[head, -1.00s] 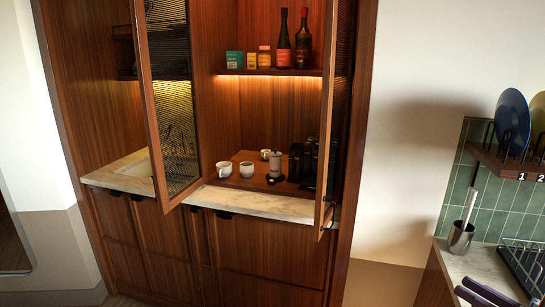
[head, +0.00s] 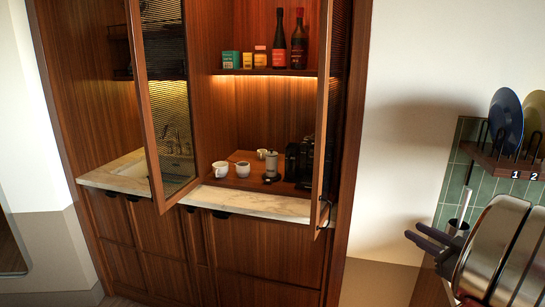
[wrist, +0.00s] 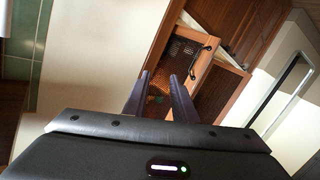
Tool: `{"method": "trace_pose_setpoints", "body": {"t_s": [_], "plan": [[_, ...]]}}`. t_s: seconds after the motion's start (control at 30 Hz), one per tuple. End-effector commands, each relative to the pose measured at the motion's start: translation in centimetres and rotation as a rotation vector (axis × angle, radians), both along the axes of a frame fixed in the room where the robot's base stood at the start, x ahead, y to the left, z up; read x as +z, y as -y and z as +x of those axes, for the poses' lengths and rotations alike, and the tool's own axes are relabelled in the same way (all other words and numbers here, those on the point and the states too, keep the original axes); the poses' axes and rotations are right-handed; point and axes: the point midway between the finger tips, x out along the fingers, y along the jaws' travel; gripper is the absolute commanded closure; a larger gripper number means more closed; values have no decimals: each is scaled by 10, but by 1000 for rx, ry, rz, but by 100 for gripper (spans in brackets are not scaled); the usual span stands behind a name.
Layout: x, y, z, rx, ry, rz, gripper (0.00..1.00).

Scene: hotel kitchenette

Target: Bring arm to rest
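My gripper (head: 412,231) is at the right edge of the head view, raised in front of the tiled wall and counter area. Its two dark fingers point left and are apart, with nothing between them. In the wrist view the gripper (wrist: 160,76) also shows two separated fingers with only the cabinet behind them. My silver and dark arm covers the lower right of the head view and hides much of the counter there.
An open-doored wooden cabinet (head: 270,255) stands ahead, its glass door (head: 165,95) swung out. A wooden tray (head: 240,183) holds white cups (head: 221,168), a grinder-like canister (head: 272,163) and a black machine (head: 298,160). A plate rack (head: 500,160) hangs close above my arm.

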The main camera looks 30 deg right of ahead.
Motion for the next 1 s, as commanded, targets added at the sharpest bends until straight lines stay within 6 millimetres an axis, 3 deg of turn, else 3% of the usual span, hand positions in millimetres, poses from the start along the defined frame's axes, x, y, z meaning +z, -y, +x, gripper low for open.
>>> {"method": "trace_pose_setpoints", "body": {"t_s": [0.03, 0.2, 0.5, 0.7, 1.0], "plan": [[8, -4, 18, -16, -10, -23, 75], [30, -11, 61, -97, -42, -83, 75], [63, -45, 118, -229, -88, -135, 75], [79, -80, 142, -301, -123, -130, 75], [84, -148, 158, -373, -200, -69, 75]]}}
